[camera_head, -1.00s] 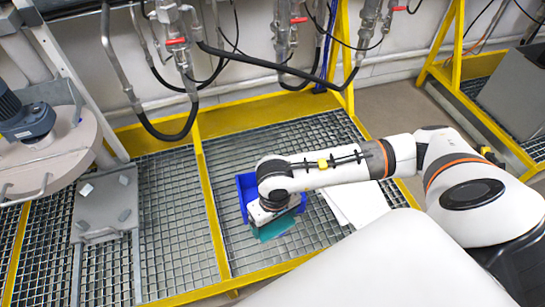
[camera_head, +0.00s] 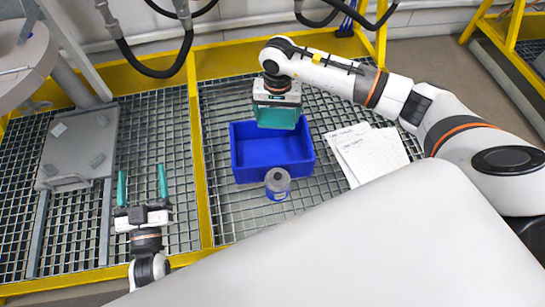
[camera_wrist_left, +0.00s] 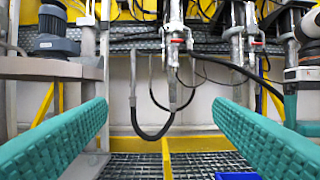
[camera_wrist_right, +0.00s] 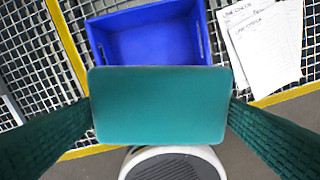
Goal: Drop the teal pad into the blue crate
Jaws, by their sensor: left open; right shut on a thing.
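The teal pad (camera_head: 277,117) is held in my right gripper (camera_head: 277,103), shut on it, at the far side of the blue crate (camera_head: 255,175). The pad overlaps the crate's far rim in the head view; its exact height above it is hard to tell. In the right wrist view the pad (camera_wrist_right: 158,105) spans between my two teal fingers, with the crate (camera_wrist_right: 150,45) partly hidden behind it. The visible crate floor looks empty. My left gripper (camera_head: 142,185) is open and empty, well left of the crate; its spread fingers also show in the left wrist view.
Paper sheets (camera_head: 368,154) lie right of the crate. A grey metal plate (camera_head: 82,145) is at left. A yellow rail (camera_head: 200,165) divides the grating. Hoses (camera_head: 155,70) hang behind.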

